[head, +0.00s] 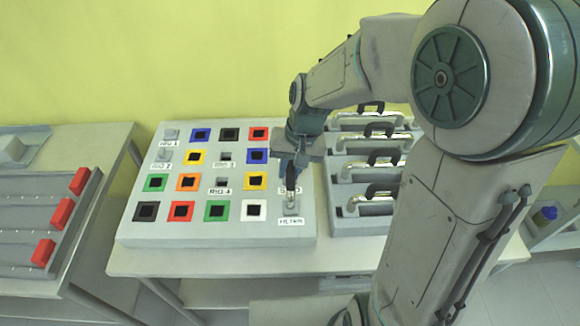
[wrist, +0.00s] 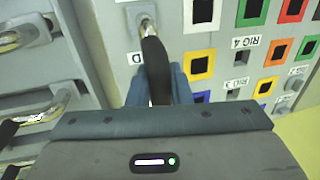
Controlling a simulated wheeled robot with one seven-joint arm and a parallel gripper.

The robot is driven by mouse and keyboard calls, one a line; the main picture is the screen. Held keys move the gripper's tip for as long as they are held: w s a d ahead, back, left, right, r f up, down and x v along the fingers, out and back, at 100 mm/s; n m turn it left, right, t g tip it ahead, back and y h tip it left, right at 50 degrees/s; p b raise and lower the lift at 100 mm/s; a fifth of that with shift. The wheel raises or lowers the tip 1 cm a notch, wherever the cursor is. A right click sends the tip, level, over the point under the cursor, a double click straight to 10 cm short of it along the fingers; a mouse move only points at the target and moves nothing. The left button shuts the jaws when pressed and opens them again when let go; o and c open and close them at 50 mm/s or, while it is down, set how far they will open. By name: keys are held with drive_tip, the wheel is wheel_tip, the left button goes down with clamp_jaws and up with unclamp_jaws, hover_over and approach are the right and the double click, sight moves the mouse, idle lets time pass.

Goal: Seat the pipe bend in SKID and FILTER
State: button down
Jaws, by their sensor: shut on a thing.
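The pipe bend, a metal tube with a black handle, is in my gripper (head: 291,178). Its black handle (wrist: 156,65) is between the blue jaws, and its metal end (wrist: 146,26) shows beyond them in the wrist view. That end is at the grey FILTER socket (head: 291,209) near the panel's front right corner; I cannot tell how deep it sits. The SKID socket and the pipe's other end are hidden by my gripper.
The grey panel (head: 230,235) carries several coloured square frames and labelled RIG sockets. To its right, a grey rack (head: 338,207) holds several more pipe bends with black handles. At the left, another table has red blocks (head: 61,213) on a grey tray.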

drive_tip(key=shift+f, duration=0.3)
idle(0.9)
drive_tip(key=c, duration=1.2)
unclamp_jaws()
drive_tip(key=shift+c, duration=0.2)
drive_tip(key=shift+a+p+v, duration=0.3)
drive_tip(key=shift+p+v, duration=0.8)
drive_tip(key=shift+v, duration=0.4)
drive_tip(key=shift+a+p+v, duration=0.3)
drive_tip(key=shift+p+v, duration=0.85)
drive_tip(key=shift+v, duration=0.3)
drive_tip(key=shift+a+p+v, duration=0.35)
drive_tip(key=shift+p+v, duration=0.75)
drive_tip(key=shift+v, duration=0.4)
drive_tip(key=shift+r, duration=0.2)
drive_tip(key=s+d+r+t+h, duration=0.2)
drive_tip(key=s+d+r, duration=0.5)
drive_tip(key=s+d, duration=0.4)
drive_tip(key=shift+s+d+t, duration=0.35)
drive_tip(key=shift+s+t, duration=0.2)
drive_tip(key=shift+t, duration=0.05)
